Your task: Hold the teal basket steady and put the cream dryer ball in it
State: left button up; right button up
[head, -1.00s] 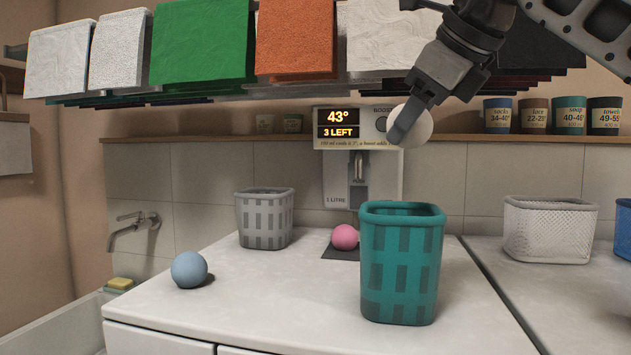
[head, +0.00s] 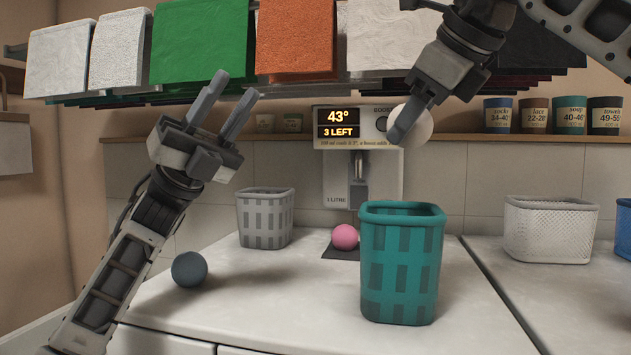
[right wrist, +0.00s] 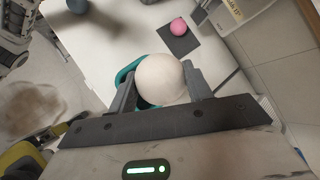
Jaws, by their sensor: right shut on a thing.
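The teal basket (head: 400,268) stands upright on the white counter, right of centre. My right gripper (head: 408,122) is shut on the cream dryer ball (head: 416,124) and holds it above the basket. In the right wrist view the cream ball (right wrist: 161,79) sits between both fingers, and part of the teal basket's rim (right wrist: 127,72) shows behind it. The ball hides most of the basket there. My left gripper (head: 231,92) is raised at the left, fingers apart and empty, well away from the basket.
A grey basket (head: 265,219), a blue-grey ball (head: 189,269) and a pink ball (head: 345,237) on a dark mat are on the counter. A white mesh basket (head: 548,230) stands at right. A shelf of folded cloths hangs above. The counter's front middle is clear.

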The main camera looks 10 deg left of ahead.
pick_arm(q)
jog(key=d+f+m+g+y, duration=0.25)
jog(key=d+m+y, duration=0.25)
jog(key=d+y, duration=0.3)
jog(key=m+t+y, duration=0.1)
jog(key=t+y, duration=0.3)
jog(key=y, duration=0.3)
send_near(403, 221)
jog(key=x, duration=1)
jog(key=shift+w+d, duration=0.1)
jog(key=shift+w, duration=0.1)
jog(key=shift+c, duration=0.2)
